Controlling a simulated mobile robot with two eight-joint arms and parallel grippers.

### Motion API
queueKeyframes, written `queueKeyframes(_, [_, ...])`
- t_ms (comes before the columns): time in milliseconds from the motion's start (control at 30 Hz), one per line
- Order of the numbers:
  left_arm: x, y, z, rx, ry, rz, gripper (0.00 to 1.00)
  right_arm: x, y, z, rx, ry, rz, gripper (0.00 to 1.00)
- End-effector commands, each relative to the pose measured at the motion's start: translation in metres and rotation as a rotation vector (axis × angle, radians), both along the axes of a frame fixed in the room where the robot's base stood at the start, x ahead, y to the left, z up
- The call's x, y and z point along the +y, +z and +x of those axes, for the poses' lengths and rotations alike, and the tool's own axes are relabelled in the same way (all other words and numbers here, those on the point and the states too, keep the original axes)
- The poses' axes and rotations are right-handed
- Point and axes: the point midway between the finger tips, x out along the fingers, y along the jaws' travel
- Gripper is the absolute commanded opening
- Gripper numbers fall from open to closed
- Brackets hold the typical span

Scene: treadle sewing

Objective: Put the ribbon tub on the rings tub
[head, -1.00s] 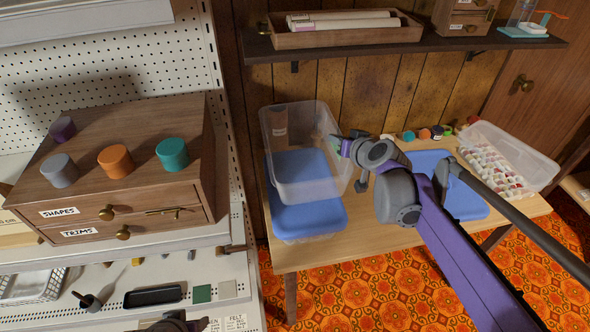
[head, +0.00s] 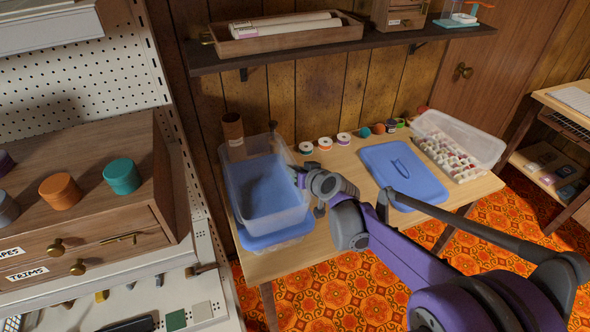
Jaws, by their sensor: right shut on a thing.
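A clear, open plastic tub (head: 262,200), which I take to be the ribbon tub, is over a lower tub with a blue lid (head: 268,240), which I take to be the rings tub. Blue shows through the clear walls, and I see no contents. The upper tub looks roughly upright and lined up with the lid. I cannot tell whether it rests on the lid or is just above it. My right gripper (head: 306,186) is shut on the clear tub's right wall; its fingertips are partly hidden. My left gripper is out of view.
A loose blue lid (head: 402,178) lies on the table (head: 345,180). A clear tub of small spools (head: 458,150) stands at the right. Several thread spools (head: 343,139) line the back. A brown cylinder (head: 232,128) stands behind the stack. A wall shelf (head: 330,50) hangs above.

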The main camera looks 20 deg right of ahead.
Motion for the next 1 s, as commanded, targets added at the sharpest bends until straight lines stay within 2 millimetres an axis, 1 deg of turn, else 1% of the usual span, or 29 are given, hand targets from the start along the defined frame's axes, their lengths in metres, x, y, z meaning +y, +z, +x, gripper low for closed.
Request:
queueKeyframes(67, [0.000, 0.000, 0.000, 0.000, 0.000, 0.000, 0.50, 0.000, -0.001, 0.000, 0.000, 0.000, 0.001, 0.00])
queueKeyframes(100, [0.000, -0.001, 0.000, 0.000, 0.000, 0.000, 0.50, 0.000, -0.001, 0.000, 0.000, 0.000, 0.000, 0.18])
queueKeyframes(167, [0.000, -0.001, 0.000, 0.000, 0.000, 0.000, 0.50, 0.000, -0.001, 0.000, 0.000, 0.000, 0.000, 0.28])
queueKeyframes(200, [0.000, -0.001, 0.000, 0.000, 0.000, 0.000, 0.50, 0.000, -0.001, 0.000, 0.000, 0.000, 0.000, 0.36])
queueKeyframes(267, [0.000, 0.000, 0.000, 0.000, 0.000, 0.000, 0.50, 0.000, -0.001, 0.000, 0.000, 0.000, 0.000, 0.46])
queueKeyframes(567, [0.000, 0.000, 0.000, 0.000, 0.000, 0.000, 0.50, 0.000, 0.001, 0.000, 0.000, 0.000, 0.000, 0.46])
queueKeyframes(667, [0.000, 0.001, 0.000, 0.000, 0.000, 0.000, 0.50, -0.001, 0.004, -0.006, 0.000, -0.001, 0.000, 0.46])
queueKeyframes(767, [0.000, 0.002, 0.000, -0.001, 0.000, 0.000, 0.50, -0.003, 0.011, -0.018, 0.000, -0.002, 0.001, 0.46])
queueKeyframes(1000, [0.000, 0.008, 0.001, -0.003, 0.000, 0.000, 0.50, -0.011, 0.033, -0.062, 0.000, -0.002, 0.000, 0.46])
